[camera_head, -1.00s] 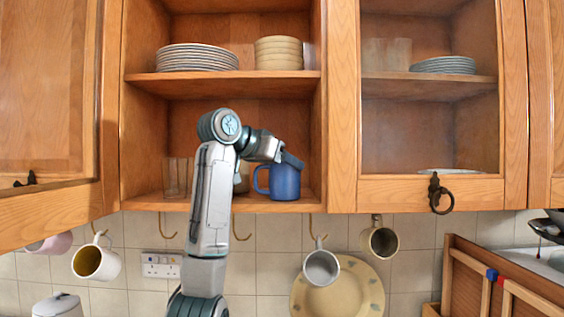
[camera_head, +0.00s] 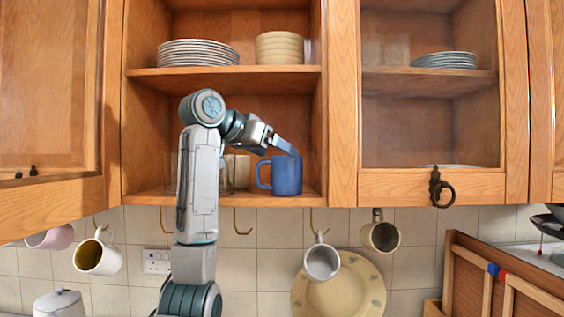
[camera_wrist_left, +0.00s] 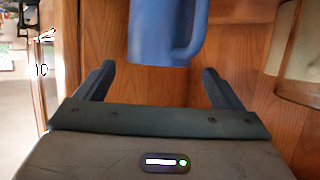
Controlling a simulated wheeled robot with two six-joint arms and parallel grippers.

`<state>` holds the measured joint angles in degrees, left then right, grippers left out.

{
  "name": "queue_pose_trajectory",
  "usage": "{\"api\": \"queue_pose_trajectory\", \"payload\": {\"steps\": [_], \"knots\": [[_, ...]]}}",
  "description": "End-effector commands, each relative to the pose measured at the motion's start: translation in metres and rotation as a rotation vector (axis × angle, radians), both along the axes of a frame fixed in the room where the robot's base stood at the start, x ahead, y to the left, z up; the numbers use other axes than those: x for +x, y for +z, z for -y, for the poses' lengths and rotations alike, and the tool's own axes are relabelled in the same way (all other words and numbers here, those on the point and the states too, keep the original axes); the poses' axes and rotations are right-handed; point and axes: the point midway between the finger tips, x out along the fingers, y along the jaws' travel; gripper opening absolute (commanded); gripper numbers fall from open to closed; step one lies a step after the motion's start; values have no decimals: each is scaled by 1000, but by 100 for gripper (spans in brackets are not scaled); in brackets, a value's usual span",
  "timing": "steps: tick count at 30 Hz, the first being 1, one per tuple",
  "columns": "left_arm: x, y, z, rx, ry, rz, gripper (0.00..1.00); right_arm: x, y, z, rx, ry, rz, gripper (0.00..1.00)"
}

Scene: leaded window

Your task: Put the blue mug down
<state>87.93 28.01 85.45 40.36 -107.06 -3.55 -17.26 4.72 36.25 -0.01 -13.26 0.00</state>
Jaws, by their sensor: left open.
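The blue mug (camera_head: 287,177) stands upright on the bottom shelf (camera_head: 250,201) of the open cabinet, its handle to the left. My left gripper (camera_head: 293,151) is at the mug's top rim; its jaws are open. In the left wrist view the mug (camera_wrist_left: 165,25) is just beyond the open fingers (camera_wrist_left: 160,82), with nothing between them. Whether a fingertip touches the rim cannot be told. My right gripper is not in view.
A pale mug (camera_head: 238,172) stands left of the blue mug, partly behind my arm. Plates (camera_head: 198,53) and bowls (camera_head: 280,48) are on the shelf above. An open door (camera_head: 50,120) is on the left; mugs hang from hooks below.

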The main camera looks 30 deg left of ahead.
Motion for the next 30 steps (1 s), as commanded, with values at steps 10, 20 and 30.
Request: {"api": "queue_pose_trajectory", "payload": {"steps": [10, 20, 30], "knots": [[-58, 24, -14, -1, 2, 2, 89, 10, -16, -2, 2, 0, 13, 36], [-68, 29, -16, 0, 0, 0, 89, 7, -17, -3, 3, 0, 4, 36], [-68, 29, -16, 0, 0, 0, 89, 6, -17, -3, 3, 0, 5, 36]]}}
